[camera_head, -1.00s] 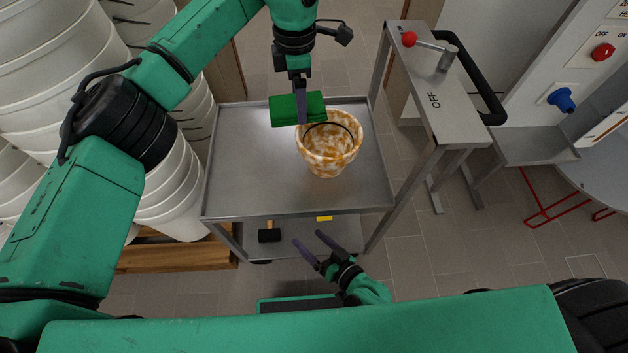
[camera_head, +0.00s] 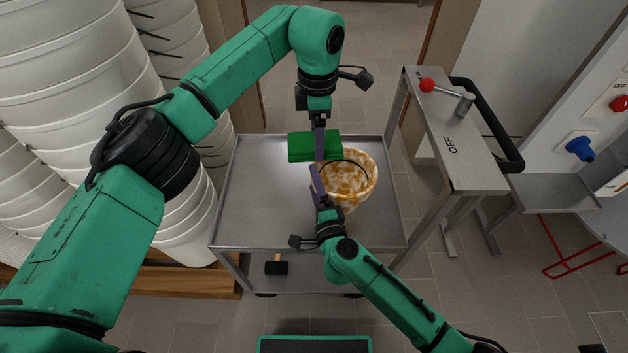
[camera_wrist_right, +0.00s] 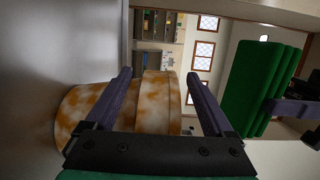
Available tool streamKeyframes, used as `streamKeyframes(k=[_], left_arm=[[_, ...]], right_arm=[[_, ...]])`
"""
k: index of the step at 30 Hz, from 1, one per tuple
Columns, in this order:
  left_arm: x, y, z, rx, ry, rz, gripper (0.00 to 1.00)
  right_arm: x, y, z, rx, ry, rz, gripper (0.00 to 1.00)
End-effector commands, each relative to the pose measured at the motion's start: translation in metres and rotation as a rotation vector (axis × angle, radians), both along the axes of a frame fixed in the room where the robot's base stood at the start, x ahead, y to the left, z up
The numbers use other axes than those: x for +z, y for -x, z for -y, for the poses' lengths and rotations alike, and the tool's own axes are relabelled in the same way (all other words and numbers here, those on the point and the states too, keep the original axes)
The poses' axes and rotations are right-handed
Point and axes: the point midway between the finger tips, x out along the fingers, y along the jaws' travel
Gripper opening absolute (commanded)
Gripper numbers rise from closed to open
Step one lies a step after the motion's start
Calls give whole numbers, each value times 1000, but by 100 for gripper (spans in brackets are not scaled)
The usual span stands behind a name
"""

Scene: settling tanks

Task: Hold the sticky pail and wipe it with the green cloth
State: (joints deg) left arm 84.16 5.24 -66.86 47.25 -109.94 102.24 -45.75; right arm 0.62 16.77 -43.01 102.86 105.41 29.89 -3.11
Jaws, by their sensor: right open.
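The sticky pail (camera_head: 352,182), cream with orange-brown blotches, stands on the metal cart; it also shows in the right wrist view (camera_wrist_right: 158,100). My right gripper (camera_head: 322,186) is open at the pail's near left side. In the right wrist view the pail shows between and behind the left finger, while the right finger lies beyond its edge; contact cannot be told. The green cloth (camera_head: 302,147), a thick block, is held in my left gripper (camera_head: 319,143) at the pail's far left rim. The cloth also shows at the right of the right wrist view (camera_wrist_right: 258,85).
The cart's top (camera_head: 250,200) is bare left of the pail. A mallet (camera_head: 276,266) lies on the lower shelf. Stacked white tubs (camera_head: 70,70) stand at the left. A metal stand with a red-knobbed lever (camera_head: 428,86) stands at the right.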

Motion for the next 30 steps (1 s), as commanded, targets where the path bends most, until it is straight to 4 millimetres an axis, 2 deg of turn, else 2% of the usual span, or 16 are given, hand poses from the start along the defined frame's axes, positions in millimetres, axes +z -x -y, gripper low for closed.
streamKeyframes(k=[4, 11, 12, 14, 18, 19, 28, 29, 30], left_arm=[[0, 0, 0, 0, 0, 0, 40], [0, 0, 0, 0, 0, 0, 40], [0, 0, 0, 0, 0, 0, 40], [0, 0, 0, 0, 0, 0, 40], [0, 0, 0, 0, 0, 0, 40], [0, 0, 0, 0, 0, 0, 40], [0, 0, 0, 0, 0, 0, 40], [0, 0, 0, 0, 0, 0, 40], [0, 0, 0, 0, 0, 0, 40]], right_arm=[[0, -14, -4, 0, 1, 0, 88], [0, -16, -4, 0, 2, 0, 88], [0, -16, -4, 1, 2, 0, 80], [0, -15, -4, 1, 2, 0, 57], [-1, -15, -4, 0, 2, 0, 3], [-1, -15, -4, 0, 2, 0, 0], [-1, -15, -4, 0, 3, 0, 0], [-1, -15, -4, 0, 3, 0, 60], [-1, -15, -4, 0, 3, 0, 75]])
